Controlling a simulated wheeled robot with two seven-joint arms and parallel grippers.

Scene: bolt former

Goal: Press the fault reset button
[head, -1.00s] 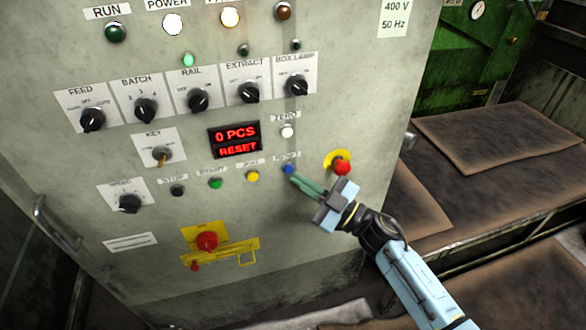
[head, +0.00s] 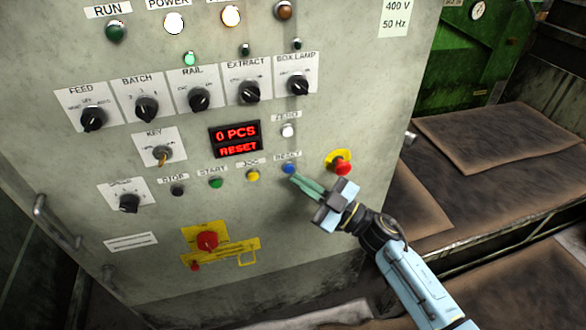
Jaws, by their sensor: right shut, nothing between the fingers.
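The blue reset button (head: 289,169) is on the grey control panel (head: 330,110), at the right end of the lower button row, under a small label reading RESET. My right gripper (head: 295,180) is shut and empty, its green fingertips at the lower right edge of the button. I cannot tell whether the tips touch it. A red display (head: 235,138) reads "0 PCS" and "RESET". My left gripper is not in view.
Yellow jog (head: 253,175), green start (head: 215,183) and dark stop (head: 178,190) buttons lie to the left. A white zero button (head: 288,131) is above. A red rotary switch (head: 207,241) is lower left.

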